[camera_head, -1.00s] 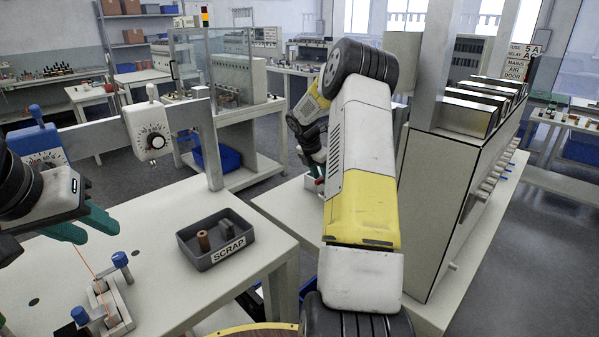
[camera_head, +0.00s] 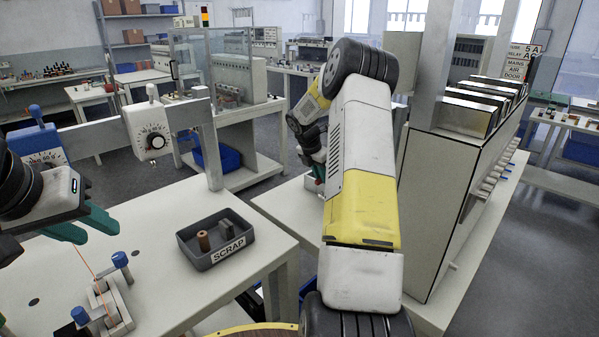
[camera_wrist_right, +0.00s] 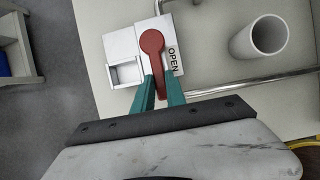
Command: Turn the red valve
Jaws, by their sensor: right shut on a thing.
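The red valve (camera_wrist_right: 152,42) shows in the right wrist view as a red lever with a round head on a pale plate. An "OPEN" label (camera_wrist_right: 172,60) is beside it. My right gripper (camera_wrist_right: 160,88) has its green fingers on both sides of the lever's lower part and is shut on it. In the head view my right arm hides the valve and most of this gripper. My left gripper (camera_head: 92,228) is at the left, above the near bench, its green fingers apart and empty.
A white cup-like cylinder (camera_wrist_right: 263,37) and a metal rail (camera_wrist_right: 240,84) are right of the valve. A grey scrap tray (camera_head: 206,258) and a clamp fixture (camera_head: 108,302) are on the near bench. A tall grey cabinet (camera_head: 437,210) stands right of my right arm.

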